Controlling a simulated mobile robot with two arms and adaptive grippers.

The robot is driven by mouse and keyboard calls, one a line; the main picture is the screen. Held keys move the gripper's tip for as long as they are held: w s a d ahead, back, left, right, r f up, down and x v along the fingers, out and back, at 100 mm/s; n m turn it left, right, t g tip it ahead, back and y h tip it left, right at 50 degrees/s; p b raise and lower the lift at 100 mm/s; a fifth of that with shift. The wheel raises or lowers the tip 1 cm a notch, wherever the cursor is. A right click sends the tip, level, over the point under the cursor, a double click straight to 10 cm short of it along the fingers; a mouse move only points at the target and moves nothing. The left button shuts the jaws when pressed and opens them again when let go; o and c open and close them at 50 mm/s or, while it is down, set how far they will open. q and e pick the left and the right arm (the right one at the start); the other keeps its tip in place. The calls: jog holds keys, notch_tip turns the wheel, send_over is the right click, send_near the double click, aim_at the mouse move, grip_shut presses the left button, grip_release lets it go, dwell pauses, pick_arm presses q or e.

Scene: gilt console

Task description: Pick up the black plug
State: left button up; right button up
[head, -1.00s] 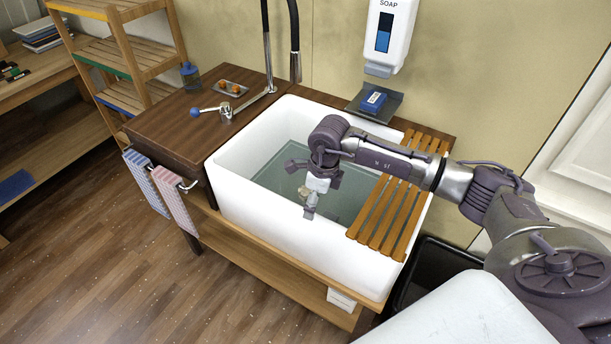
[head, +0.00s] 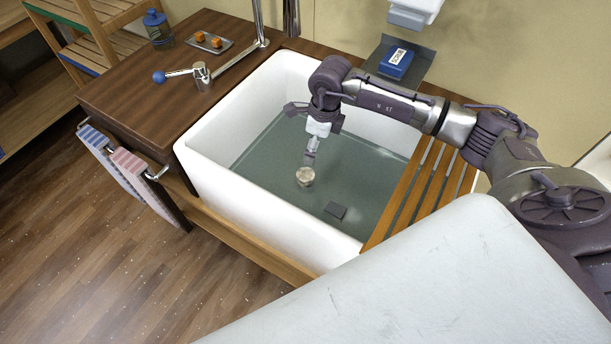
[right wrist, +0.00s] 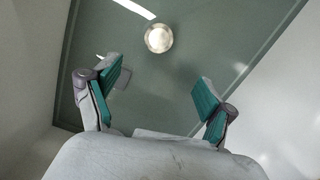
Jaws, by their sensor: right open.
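The white sink (head: 250,205) holds greenish water. A small dark, flat, square-looking piece (head: 336,210) lies in it, the only dark loose item there. I cannot tell for sure that it is the black plug. In the right wrist view a dull grey patch (right wrist: 123,78) beside the left finger looks like the same piece. A pale round metal fitting (head: 305,176) is on the sink floor and shows in the right wrist view (right wrist: 158,38). My right gripper (head: 303,132) is open and empty over the sink; its teal-padded fingers (right wrist: 160,82) are spread. My left gripper is out of view.
Wooden slats (head: 425,190) cross the sink's right end, under my right arm. A tap (head: 202,76) with a blue-knobbed lever stands on the wooden counter (head: 130,95) at left. A blue box (head: 396,62) sits on a wall shelf behind. The sink's high walls surround the gripper.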

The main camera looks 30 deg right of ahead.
aim_at(305, 174)
jog(key=f, duration=0.6)
jog(key=w+f+p, duration=0.1)
jog(key=f, duration=0.2)
jog(key=shift+a, duration=0.3)
jog(key=f, duration=0.1)
jog(key=a+f+p, duration=0.1)
jog(key=f, duration=0.2)
jog(key=shift+w+a+f, duration=0.25)
jog(key=shift+f, duration=0.05)
jog(key=shift+w+f, duration=0.1)
jog(key=shift+f, duration=0.15)
jog(key=c, duration=1.3)
jog(key=shift+r, duration=0.15)
